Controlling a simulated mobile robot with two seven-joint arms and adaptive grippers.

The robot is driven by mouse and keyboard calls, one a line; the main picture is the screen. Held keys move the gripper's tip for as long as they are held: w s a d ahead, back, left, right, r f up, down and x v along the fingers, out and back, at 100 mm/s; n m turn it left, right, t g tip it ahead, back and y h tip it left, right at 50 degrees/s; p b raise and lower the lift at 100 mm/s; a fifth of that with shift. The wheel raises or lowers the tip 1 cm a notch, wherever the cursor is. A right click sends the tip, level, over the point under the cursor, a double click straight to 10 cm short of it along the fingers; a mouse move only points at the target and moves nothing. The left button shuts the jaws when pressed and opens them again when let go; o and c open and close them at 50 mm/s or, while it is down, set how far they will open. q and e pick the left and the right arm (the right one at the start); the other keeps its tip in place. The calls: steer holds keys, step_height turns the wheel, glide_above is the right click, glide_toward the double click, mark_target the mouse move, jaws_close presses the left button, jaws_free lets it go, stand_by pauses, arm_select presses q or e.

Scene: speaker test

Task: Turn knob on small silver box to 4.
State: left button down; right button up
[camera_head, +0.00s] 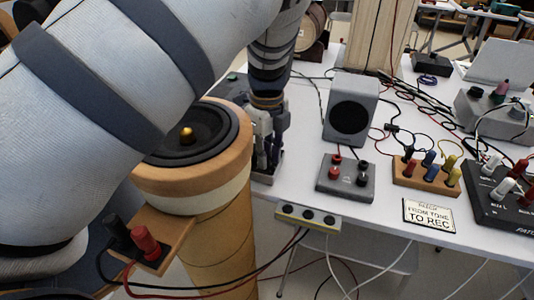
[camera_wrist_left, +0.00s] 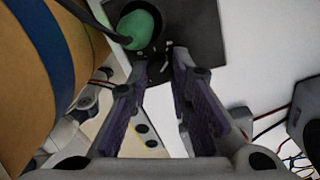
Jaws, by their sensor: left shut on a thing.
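The small silver box (camera_head: 277,163) sits on the white table just right of the large round speaker, mostly hidden under my left gripper. In the left wrist view the box (camera_wrist_left: 205,35) looks dark grey, with a green round part (camera_wrist_left: 137,28) and a black cable on it. Small pale marks show near the fingertips. My left gripper (camera_head: 265,150) points down onto the box. In the wrist view its fingertips (camera_wrist_left: 160,67) are at the box's top, shut on the knob. The knob itself is mostly hidden, so its setting cannot be read. My right gripper is not in view.
The big speaker (camera_head: 190,132) on a tan cylinder stands close on the left. A grey speaker (camera_head: 350,107), a terminal box (camera_head: 345,182), a wooden terminal block (camera_head: 427,178) and a sign (camera_head: 428,215) stand right. Loose cables cross the table; bare table lies right of the gripper.

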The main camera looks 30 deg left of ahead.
arm_select(q)
steer(key=m, duration=0.3)
steer(key=shift+r+m+p, duration=0.15)
steer(key=shift+m+p, duration=0.15)
steer(key=shift+p, duration=0.1)
steer(key=shift+m, duration=1.9)
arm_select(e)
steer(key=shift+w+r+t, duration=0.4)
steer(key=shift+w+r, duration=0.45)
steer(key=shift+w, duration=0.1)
arm_select(q)
steer(key=shift+p, duration=0.3)
steer(key=c, duration=1.5)
jaws_free()
steer(key=shift+o, duration=0.2)
steer(key=shift+a, duration=0.1)
